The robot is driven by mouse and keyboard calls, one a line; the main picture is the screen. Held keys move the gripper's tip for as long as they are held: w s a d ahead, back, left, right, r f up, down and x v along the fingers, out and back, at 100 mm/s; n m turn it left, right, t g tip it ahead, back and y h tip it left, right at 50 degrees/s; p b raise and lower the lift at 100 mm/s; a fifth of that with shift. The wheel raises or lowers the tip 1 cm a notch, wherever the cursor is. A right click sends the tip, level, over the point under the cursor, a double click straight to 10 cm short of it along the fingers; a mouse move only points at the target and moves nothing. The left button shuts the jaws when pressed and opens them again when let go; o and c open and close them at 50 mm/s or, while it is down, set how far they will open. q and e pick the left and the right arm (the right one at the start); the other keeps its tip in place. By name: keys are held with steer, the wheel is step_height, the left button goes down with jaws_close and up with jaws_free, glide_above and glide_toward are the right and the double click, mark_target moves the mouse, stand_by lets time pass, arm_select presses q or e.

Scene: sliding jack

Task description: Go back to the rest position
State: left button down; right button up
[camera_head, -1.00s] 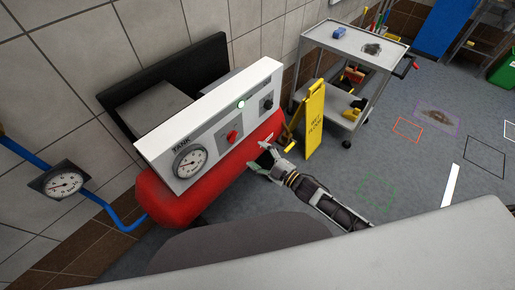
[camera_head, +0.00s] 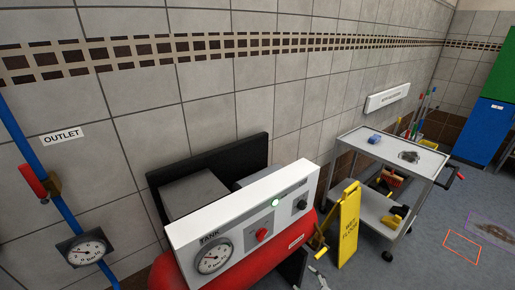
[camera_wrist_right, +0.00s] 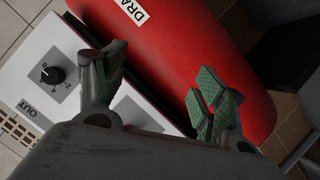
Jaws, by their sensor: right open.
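My right gripper (camera_wrist_right: 162,75) is open and empty in the right wrist view, its two green-padded fingers well apart. Behind them are the red tank (camera_wrist_right: 222,45) and the white control panel (camera_wrist_right: 60,50); I cannot tell how far off they are. In the head view only a tip of the right gripper (camera_head: 320,281) shows at the bottom edge, right of the red tank (camera_head: 170,272). The white panel (camera_head: 235,222) with its gauge, red knob and lit green light sits on the tank. My left gripper is in neither view.
A yellow wet-floor sign (camera_head: 348,225) stands right of the tank. A grey cart (camera_head: 385,150) is behind it. A blue pipe (camera_head: 40,165) with a red-handled valve (camera_head: 35,182) and a gauge (camera_head: 86,249) runs along the left wall.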

steer(key=s+d+f+m+g+h, duration=0.3)
steer(key=s+d+f, duration=0.45)
steer(key=f, duration=0.35)
steer(key=s+d+f+m+g+h, duration=0.25)
steer(key=s+d+f, duration=0.35)
steer(key=d+f, duration=0.45)
steer(key=s+f+m+g+h, duration=0.2)
steer(key=s+f+g, duration=0.1)
steer(key=s+f, duration=0.8)
steer(key=s+a+f+m+g, duration=0.1)
steer(key=s+a+f, duration=0.1)
steer(key=s+a, duration=0.3)
steer(key=s+a+f+m+g+y, duration=0.1)
steer(key=s+a, duration=0.5)
steer(key=s, duration=0.7)
steer(key=shift+s+f+g, duration=0.25)
steer(key=shift+f+g, duration=0.1)
